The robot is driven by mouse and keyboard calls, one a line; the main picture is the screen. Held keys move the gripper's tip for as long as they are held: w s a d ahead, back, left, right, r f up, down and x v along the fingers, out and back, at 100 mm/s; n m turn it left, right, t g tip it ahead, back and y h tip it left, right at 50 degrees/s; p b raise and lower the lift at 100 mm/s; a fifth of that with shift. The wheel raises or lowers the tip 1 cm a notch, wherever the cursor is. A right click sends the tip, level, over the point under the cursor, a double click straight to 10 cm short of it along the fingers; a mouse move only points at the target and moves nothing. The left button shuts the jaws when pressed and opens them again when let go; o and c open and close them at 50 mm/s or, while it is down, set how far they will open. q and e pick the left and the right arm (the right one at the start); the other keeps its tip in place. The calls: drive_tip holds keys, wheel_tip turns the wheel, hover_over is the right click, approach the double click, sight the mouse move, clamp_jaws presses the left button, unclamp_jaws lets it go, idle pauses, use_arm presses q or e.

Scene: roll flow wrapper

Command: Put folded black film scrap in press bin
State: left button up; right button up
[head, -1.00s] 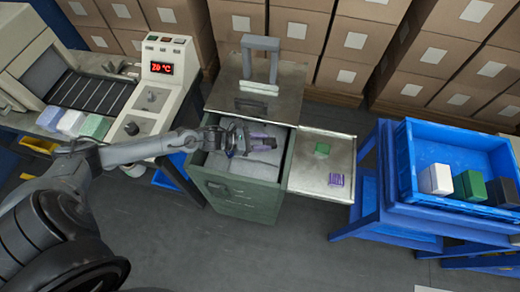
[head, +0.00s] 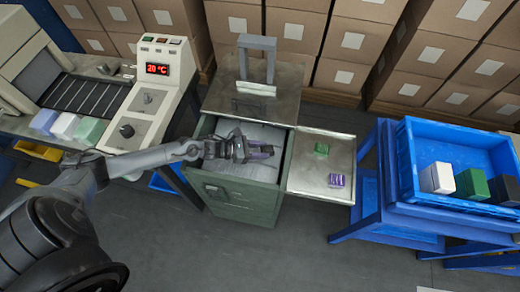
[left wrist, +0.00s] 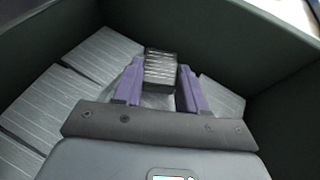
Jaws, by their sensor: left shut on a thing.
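My left gripper (head: 262,151) is inside the open top of the green press bin (head: 240,205). In the left wrist view its purple fingers (left wrist: 159,84) are shut on the folded black film scrap (left wrist: 160,66), a small dark block with light stripes. The dark bin walls (left wrist: 255,50) rise around it. Grey, ribbed flat pieces lie in the bin below the scrap; I cannot tell whether the scrap touches them. In the head view the gripper hides the scrap. My right gripper is not in view.
A metal side shelf (head: 305,175) right of the bin holds a green scrap (head: 321,149) and a purple scrap (head: 338,180). A blue crate (head: 425,150) with several blocks stands at the right. The wrapper machine (head: 150,100) is at the left. Cartons line the back.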

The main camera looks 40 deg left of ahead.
use_arm(q)
drive_tip(key=shift+f, duration=0.35)
drive_tip(key=shift+s+f+b, duration=0.15)
drive_tip(key=shift+f+b, duration=0.05)
drive_tip(key=shift+b, duration=0.1)
drive_tip(key=o, duration=0.9)
drive_tip(key=shift+f, duration=0.1)
drive_tip(key=shift+c, duration=0.2)
drive_tip(key=shift+o, duration=0.7)
drive_tip(key=shift+s+f, duration=0.1)
drive_tip(key=shift+f, duration=0.05)
drive_tip(key=shift+r+p, duration=0.4)
drive_tip(key=shift+r, duration=0.05)
drive_tip(key=shift+w+r+p, duration=0.25)
drive_tip(key=shift+r+p, duration=0.15)
drive_tip(key=shift+r, duration=0.1)
drive_tip(key=shift+p+v, duration=1.45)
drive_tip(key=shift+v, duration=1.3)
